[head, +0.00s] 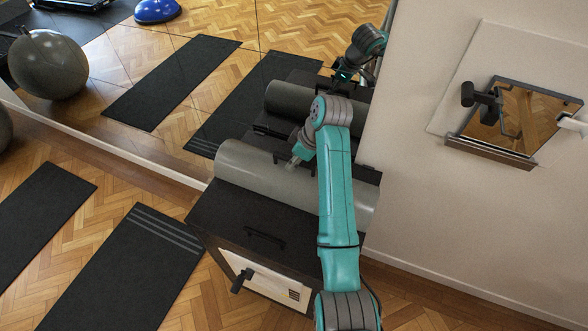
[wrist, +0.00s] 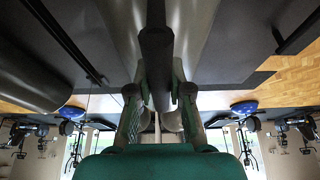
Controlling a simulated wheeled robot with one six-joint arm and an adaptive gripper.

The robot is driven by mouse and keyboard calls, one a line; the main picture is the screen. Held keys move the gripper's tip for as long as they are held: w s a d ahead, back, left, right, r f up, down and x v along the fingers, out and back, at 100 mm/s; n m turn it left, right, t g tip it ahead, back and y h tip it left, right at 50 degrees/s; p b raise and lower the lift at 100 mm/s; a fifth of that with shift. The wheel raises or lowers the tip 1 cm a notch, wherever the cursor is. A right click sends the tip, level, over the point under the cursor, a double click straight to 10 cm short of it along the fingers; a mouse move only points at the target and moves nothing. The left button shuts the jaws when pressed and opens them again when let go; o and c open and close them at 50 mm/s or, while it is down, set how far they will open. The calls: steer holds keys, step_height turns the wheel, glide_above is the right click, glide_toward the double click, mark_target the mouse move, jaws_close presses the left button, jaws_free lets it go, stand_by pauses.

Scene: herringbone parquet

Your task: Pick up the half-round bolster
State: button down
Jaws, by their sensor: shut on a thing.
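The half-round bolster (head: 247,172) is a long grey rounded form lying across the top of a dark cabinet, close to the mirror. My gripper (head: 293,163) is at its upper side, near the middle of its length, and my arm hides part of its right half. In the wrist view, my two fingers (wrist: 158,92) are shut on a dark bar-like part (wrist: 157,50) that runs along the grey bolster (wrist: 118,30). I cannot tell whether the bolster is clear of the cabinet top.
The cabinet (head: 228,217) has a dark top and a pale front with a black handle. A large mirror stands behind it and a wall (head: 440,215) to the right. Black mats (head: 120,270) lie on the parquet at left. A grey ball shows in the mirror.

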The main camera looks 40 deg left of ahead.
step_height(320, 180, up, 11)
steer(key=shift+f, duration=0.15)
stand_by(0.4)
stand_by(0.5)
